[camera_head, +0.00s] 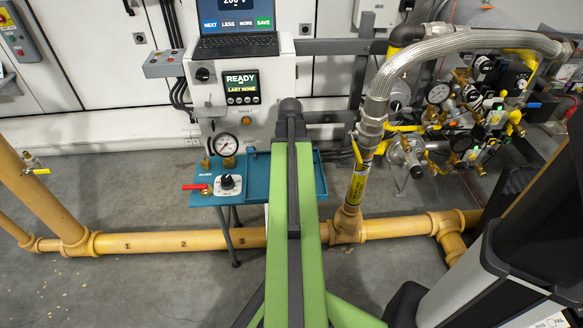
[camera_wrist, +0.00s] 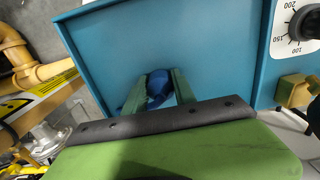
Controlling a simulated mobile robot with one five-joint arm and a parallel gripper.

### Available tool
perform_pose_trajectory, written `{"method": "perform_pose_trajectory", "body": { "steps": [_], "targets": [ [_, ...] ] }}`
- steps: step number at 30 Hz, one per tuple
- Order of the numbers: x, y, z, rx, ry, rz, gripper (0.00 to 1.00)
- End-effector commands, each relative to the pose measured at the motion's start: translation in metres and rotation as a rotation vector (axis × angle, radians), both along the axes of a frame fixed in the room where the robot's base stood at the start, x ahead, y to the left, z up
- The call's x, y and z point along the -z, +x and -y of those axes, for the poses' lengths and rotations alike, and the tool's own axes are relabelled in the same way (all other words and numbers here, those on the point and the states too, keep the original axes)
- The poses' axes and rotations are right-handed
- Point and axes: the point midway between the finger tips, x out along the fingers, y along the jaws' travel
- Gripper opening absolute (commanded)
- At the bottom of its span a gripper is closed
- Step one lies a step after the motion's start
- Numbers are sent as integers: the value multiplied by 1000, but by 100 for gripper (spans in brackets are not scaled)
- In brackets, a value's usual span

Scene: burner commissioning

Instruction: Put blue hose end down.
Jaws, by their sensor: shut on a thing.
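The blue hose end (camera_wrist: 156,88) shows in the wrist view between the two green fingers of my gripper (camera_wrist: 161,80). My gripper is shut on it. The fingers hide its sides, and the black bar of my gripper hides what lies below. Behind it is the teal bench top (camera_wrist: 120,40), with a raised rim; I cannot tell whether the hose end touches it. In the head view the teal bench (camera_head: 258,190) stands under my arm, which hides the gripper and the hose end.
A pressure gauge (camera_head: 225,144), a dial knob (camera_head: 228,182) and a red-handled valve (camera_head: 195,187) sit on the bench's left part. A yellow pipe (camera_head: 180,241) runs along the floor. A braided hose (camera_head: 440,48) and gauge cluster (camera_head: 470,110) stand at right. The tray around the hose end looks clear.

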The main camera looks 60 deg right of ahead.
Motion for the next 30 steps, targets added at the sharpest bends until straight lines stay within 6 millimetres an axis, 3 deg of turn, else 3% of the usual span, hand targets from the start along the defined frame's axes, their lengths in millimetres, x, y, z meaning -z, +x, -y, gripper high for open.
{"method": "perform_pose_trajectory", "body": {
  "steps": [1, 2, 6, 15, 20, 30],
  "targets": [
    [4, 0, 0, 0, 0, 0, 0],
    [2, 0, 0, 0, 0, 0, 36],
    [1, 0, 0, -1, 0, 0, 54],
    [1, 0, 0, -1, 0, 0, 54],
    [-10, 1, 0, -1, 0, 0, 54],
    [-78, 1, -1, -2, 0, 0, 54]
  ]
}}
